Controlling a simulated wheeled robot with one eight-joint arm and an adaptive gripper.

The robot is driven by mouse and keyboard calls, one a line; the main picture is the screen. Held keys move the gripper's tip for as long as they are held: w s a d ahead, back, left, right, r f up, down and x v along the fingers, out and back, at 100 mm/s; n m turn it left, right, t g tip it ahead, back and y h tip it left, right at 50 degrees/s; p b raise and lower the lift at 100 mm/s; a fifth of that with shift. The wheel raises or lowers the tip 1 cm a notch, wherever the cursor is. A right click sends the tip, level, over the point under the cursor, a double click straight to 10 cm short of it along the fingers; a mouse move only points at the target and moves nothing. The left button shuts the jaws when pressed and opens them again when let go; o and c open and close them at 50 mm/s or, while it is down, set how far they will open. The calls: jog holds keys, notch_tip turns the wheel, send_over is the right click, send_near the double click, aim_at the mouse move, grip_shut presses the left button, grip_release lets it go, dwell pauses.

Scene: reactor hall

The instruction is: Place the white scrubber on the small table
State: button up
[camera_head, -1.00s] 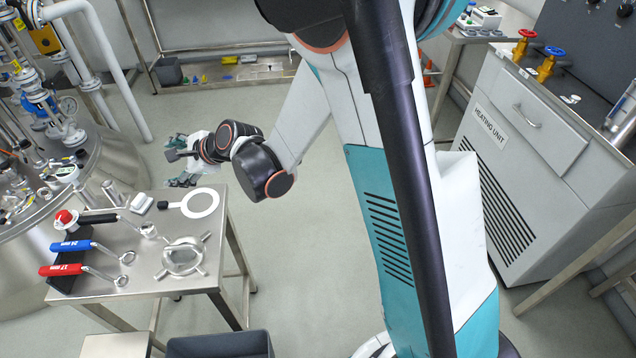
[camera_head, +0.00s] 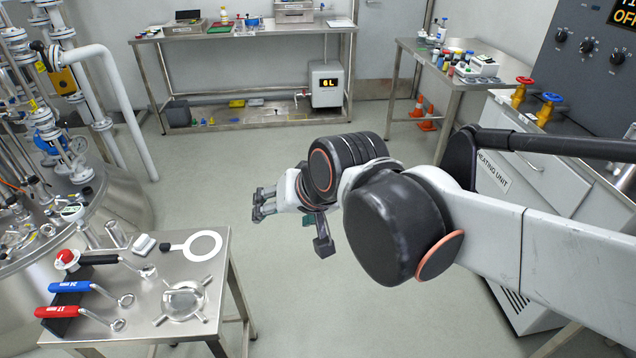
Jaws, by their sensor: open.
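The small table (camera_head: 215,287) is the steel one at the lower left. A small white block with a grey base (camera_head: 144,245), which looks like the white scrubber, lies on its far part, beside a white ring with a black handle (camera_head: 203,246). My gripper (camera_head: 259,204) is in mid-air beyond the table's right edge, its fingers pointing left. It is open, with nothing seen between the fingers. It is apart from the table and the white block.
The small table also holds a red wrench (camera_head: 60,312), a blue wrench (camera_head: 72,287), a red-capped tool (camera_head: 68,258) and a round metal flange (camera_head: 185,300). A steel tank (camera_head: 110,200) stands at left. The heating unit (camera_head: 520,190) is at right. Open floor lies between.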

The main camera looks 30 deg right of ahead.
jog(key=s+d+f+n+h, duration=0.1)
jog(key=s+d+n, duration=0.2)
jog(key=s, duration=0.4)
jog(key=shift+d+n+g+h, duration=0.3)
jog(key=shift+d+n, duration=0.1)
jog(key=shift+d, duration=0.25)
jog(key=shift+s, duration=0.1)
